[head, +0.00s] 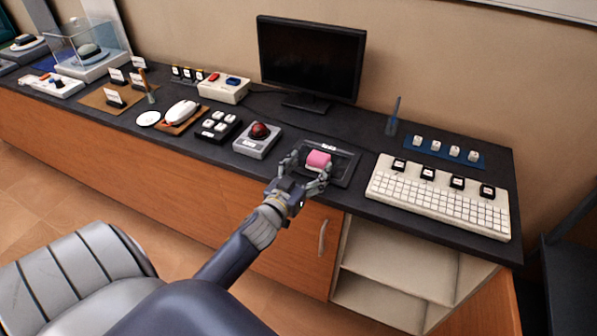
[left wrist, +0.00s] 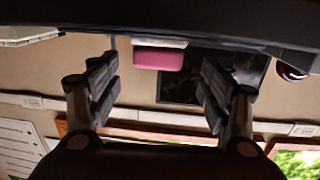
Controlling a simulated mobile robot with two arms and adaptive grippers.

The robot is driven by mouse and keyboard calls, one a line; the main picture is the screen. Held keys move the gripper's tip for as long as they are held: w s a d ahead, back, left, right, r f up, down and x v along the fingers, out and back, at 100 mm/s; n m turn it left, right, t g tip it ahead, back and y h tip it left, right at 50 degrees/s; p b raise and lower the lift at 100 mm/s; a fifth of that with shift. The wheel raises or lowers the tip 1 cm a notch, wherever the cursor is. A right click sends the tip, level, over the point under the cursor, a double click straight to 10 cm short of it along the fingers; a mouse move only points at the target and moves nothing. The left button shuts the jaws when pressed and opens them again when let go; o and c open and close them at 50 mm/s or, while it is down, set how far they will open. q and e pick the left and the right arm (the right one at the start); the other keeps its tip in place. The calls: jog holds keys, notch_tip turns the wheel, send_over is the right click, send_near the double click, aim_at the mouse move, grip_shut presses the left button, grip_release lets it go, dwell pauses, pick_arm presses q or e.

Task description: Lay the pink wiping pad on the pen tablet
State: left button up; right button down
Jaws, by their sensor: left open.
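The pink wiping pad (head: 318,159) is a small pink block with a pale layer. In the head view it appears to rest on the dark pen tablet (head: 344,168). My left gripper (head: 309,169) is open, its fingers spread on either side of the pad at the tablet's front. In the left wrist view the pad (left wrist: 158,60) is beyond and between the open fingers (left wrist: 160,84), with visible gaps on both sides. Its pale layer is against the dark surface at the top of that view. My right gripper is not in view.
A white keyboard (head: 438,199) lies right of the tablet, and a red trackball unit (head: 258,140) lies left of it. A monitor (head: 311,59) stands behind. A blue strip with white keycaps (head: 445,151) is at the back right. The counter's front edge runs below the tablet.

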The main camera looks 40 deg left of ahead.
pick_arm(q)
jog(key=s+d, duration=0.1)
jog(key=s, duration=0.5)
jog(key=shift+s+r, duration=0.2)
jog(key=shift+s, duration=0.05)
